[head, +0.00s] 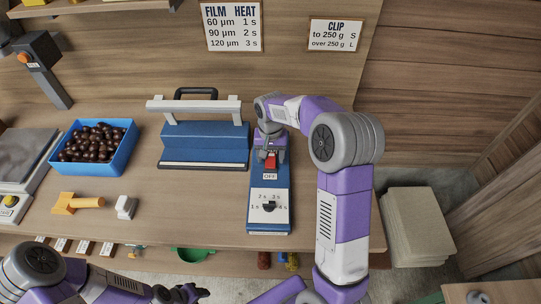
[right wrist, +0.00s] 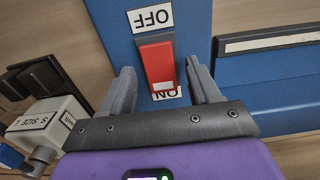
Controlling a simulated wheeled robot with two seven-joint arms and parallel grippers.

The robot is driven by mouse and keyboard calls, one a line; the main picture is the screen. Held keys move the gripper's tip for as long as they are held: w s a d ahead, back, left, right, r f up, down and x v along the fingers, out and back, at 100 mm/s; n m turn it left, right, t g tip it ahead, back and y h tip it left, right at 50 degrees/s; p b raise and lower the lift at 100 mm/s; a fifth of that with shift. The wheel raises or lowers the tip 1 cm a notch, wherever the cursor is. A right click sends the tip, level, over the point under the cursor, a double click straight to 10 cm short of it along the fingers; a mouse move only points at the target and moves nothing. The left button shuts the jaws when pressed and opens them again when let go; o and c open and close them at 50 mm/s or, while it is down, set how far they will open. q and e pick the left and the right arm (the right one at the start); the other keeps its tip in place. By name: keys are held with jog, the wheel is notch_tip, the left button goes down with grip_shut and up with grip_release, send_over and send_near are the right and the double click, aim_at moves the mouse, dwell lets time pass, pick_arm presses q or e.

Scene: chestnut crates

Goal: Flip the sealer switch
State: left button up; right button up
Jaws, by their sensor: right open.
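The sealer (head: 205,143) is a blue unit with a pale bar and black handle, standing on the bench. Its blue control box (head: 284,205) is beside it on the right, with a dial marked in seconds. The red sealer switch (head: 271,161) is on this box, with an OFF label on its near side. In the right wrist view the red switch (right wrist: 162,68) lies between OFF and ON labels; which end is pressed I cannot tell. My right gripper (right wrist: 161,72) is open, its fingers on either side of the switch; contact is unclear. My left gripper (head: 182,293) is low at the front, away from the sealer.
A blue tray of chestnuts (head: 127,162) and a scale (head: 22,155) stand left.

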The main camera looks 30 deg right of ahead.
aim_at(270, 164)
jog(key=shift+c, duration=0.2)
jog(key=c, duration=1)
jog(key=shift+s+a+t+h+b, duration=0.15)
jog(key=shift+t+h+b, duration=0.25)
jog(key=shift+t+b, duration=0.5)
jog(key=o, duration=1)
jog(key=shift+o, duration=0.2)
jog(key=r, duration=0.2)
jog(key=r+p, duration=0.1)
jog(key=r, duration=0.2)
jog(key=s+r, duration=0.1)
jog(key=r, duration=0.1)
jog(key=shift+a+r+p, duration=0.25)
jog(key=shift+r+p, duration=0.05)
jog(key=shift+p, duration=0.05)
